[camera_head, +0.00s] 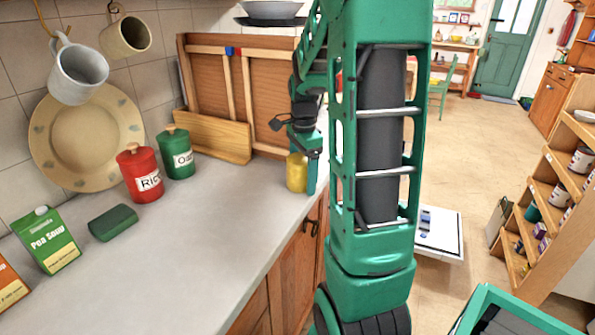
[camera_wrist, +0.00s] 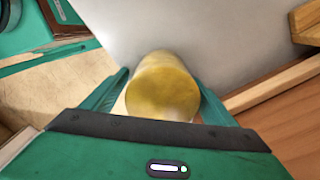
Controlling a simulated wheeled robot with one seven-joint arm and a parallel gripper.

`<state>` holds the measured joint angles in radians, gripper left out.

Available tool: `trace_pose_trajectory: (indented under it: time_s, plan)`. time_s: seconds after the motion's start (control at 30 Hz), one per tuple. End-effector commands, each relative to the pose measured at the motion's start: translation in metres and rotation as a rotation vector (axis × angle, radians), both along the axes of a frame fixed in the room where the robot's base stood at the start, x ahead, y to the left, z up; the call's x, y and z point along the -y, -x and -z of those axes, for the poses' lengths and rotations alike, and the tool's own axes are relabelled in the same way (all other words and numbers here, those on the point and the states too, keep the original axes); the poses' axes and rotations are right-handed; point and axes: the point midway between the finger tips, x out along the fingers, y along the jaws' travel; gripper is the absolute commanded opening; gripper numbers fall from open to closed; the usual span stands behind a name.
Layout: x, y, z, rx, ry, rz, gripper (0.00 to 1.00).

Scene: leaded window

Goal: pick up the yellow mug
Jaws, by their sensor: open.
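The yellow mug (camera_head: 297,172) stands on the grey-white counter (camera_head: 170,255) near its right edge, in front of the wooden board. In the wrist view the yellow mug (camera_wrist: 162,88) lies between the two green fingers, seen from above and close. My gripper (camera_head: 312,165) is at the mug, with a finger showing on the mug's right side in the head view. In the wrist view my gripper (camera_wrist: 163,85) is open, with one finger on either side of the mug. I cannot tell whether the fingers touch it. No handle shows.
A wooden board (camera_head: 215,136) leans behind the mug. A red canister (camera_head: 139,175), a green canister (camera_head: 175,152), a dark green block (camera_head: 113,222) and a pea soup carton (camera_head: 47,240) stand to the left. The counter between them and the mug is clear.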

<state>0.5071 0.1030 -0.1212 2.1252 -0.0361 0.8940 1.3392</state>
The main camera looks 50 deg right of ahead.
Motion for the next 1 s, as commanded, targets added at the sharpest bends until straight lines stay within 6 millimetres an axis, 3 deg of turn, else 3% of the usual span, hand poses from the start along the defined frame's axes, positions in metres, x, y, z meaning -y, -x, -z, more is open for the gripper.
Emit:
trace_pose_trajectory:
  time_s: [0.13,0.33,0.4,0.77,1.0]
  plan:
    - [0.000,0.000,0.000,0.000,0.000,0.000,0.80]
    - [0.000,0.000,0.000,0.000,0.000,0.000,0.34]
    - [0.000,0.000,-0.001,0.001,0.000,0.000,0.24]
    - [0.000,-0.001,-0.007,0.002,0.002,-0.001,0.24]
    - [0.000,-0.002,-0.037,0.005,0.003,-0.001,0.24]
